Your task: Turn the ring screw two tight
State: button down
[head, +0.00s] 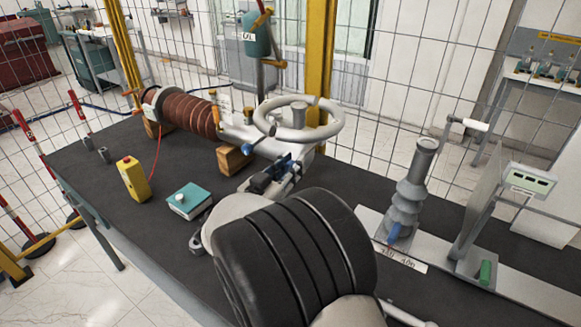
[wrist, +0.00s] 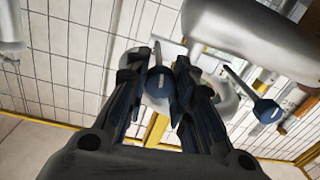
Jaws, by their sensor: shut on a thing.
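The ring (head: 300,122) is a pale grey hoop on the metal end of a brown ribbed bushing (head: 190,113), which lies on the dark table. A blue-headed screw (head: 262,132) sticks out at the ring's near left side. My gripper (head: 287,164) is below the ring, at its near side. In the wrist view, my gripper (wrist: 162,62) is shut on a blue-headed screw (wrist: 160,84) between its fingers. Another blue-headed screw (wrist: 267,110) stands free to the right. Which of them is screw two cannot be told. The held screw's far end is largely hidden.
Wooden blocks (head: 235,159) support the bushing. A grey ribbed insulator (head: 407,195) and a clear panel (head: 480,200) stand at the right. A wire fence runs behind the table.

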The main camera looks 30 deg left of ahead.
dwell(0.3)
jog(key=c, duration=1.3)
grip_release()
jog(key=shift+c, duration=0.2)
jog(key=s, duration=1.2)
jog(key=shift+a, duration=0.3)
